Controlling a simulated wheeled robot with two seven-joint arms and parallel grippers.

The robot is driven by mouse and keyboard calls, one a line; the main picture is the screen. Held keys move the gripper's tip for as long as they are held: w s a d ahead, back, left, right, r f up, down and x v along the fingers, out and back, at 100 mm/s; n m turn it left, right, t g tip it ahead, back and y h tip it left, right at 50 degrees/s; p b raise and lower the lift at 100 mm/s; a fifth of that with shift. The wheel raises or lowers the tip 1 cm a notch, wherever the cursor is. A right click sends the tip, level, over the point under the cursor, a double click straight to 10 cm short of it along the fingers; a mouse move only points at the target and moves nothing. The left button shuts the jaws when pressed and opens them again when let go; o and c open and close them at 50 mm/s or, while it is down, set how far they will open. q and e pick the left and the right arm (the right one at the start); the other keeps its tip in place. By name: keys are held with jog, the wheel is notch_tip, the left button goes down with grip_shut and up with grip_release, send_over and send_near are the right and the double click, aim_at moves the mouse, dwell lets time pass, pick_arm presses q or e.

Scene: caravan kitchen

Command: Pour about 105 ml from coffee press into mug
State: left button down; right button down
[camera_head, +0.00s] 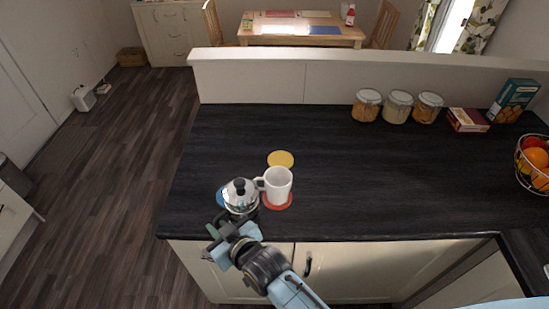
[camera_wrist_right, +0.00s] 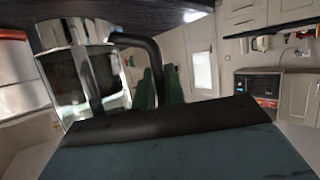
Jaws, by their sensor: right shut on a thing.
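The coffee press (camera_head: 240,197), glass with a shiny metal lid and black knob, stands upright at the counter's front left, over a blue coaster (camera_head: 220,196). Whether it touches the coaster is unclear. My right gripper (camera_head: 222,228) is shut on its black handle, on the near side. The right wrist view, upside down, shows the press (camera_wrist_right: 85,75) and its handle (camera_wrist_right: 143,42) at the green fingers. The white mug (camera_head: 278,183) stands upright on a red coaster (camera_head: 283,204) just right of the press. Its inside and the press's contents are not clear. My left gripper is not in view.
A yellow coaster (camera_head: 281,158) lies behind the mug. Several lidded jars (camera_head: 398,106), boxes (camera_head: 467,120) and a fruit basket (camera_head: 535,165) stand at the back and right. A raised ledge (camera_head: 350,85) borders the back. The middle of the dark counter (camera_head: 380,180) is clear.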

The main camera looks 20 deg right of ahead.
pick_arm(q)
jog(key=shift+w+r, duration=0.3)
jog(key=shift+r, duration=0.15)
pick_arm(e)
jog(key=shift+a+y, duration=0.3)
jog(key=shift+a, duration=0.35)
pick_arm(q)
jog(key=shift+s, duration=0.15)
